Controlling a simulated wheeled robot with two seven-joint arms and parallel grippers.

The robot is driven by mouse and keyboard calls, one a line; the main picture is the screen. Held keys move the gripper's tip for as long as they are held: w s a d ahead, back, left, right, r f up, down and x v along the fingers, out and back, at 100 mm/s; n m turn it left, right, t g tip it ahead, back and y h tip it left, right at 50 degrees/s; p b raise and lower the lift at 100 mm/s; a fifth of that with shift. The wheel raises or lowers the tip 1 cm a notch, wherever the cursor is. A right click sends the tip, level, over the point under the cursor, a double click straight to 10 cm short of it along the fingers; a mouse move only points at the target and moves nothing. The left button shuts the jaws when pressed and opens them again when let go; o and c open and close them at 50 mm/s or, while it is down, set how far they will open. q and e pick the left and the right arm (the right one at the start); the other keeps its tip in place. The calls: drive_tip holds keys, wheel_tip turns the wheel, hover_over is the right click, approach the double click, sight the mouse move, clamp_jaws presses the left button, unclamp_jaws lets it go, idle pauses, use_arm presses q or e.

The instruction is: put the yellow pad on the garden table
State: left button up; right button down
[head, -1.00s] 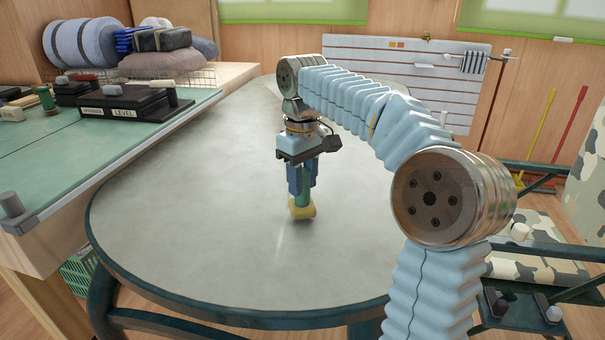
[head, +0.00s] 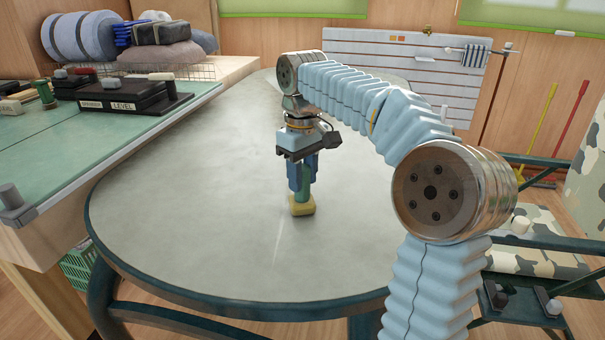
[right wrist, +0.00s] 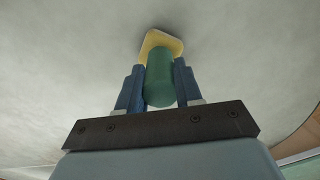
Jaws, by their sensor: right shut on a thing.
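The yellow pad (head: 302,207) has a green upright handle (head: 304,187) and is at the surface of the grey oval garden table (head: 200,215), near its middle. It looks level and seems to rest on the table top. My right gripper (head: 303,180) points down and is shut on the green handle. In the right wrist view the blue fingers (right wrist: 158,88) stand on both sides of the green handle (right wrist: 160,75), with the yellow pad (right wrist: 155,42) beyond it. My left gripper is not in view.
A green-topped workbench (head: 60,155) stands at the left with black boxes (head: 125,100) on it. Rolled mats and cushions (head: 165,60) lie behind it. A camouflage chair (head: 540,245) is at the right. The table top around the pad is clear.

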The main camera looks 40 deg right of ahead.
drive_tip(key=shift+f, duration=0.1)
drive_tip(key=c, duration=0.7)
unclamp_jaws()
drive_tip(key=shift+o, duration=0.2)
wheel_tip(320, 180, up, 14)
drive_tip(key=p, duration=0.4)
drive_tip(key=shift+f, duration=0.1)
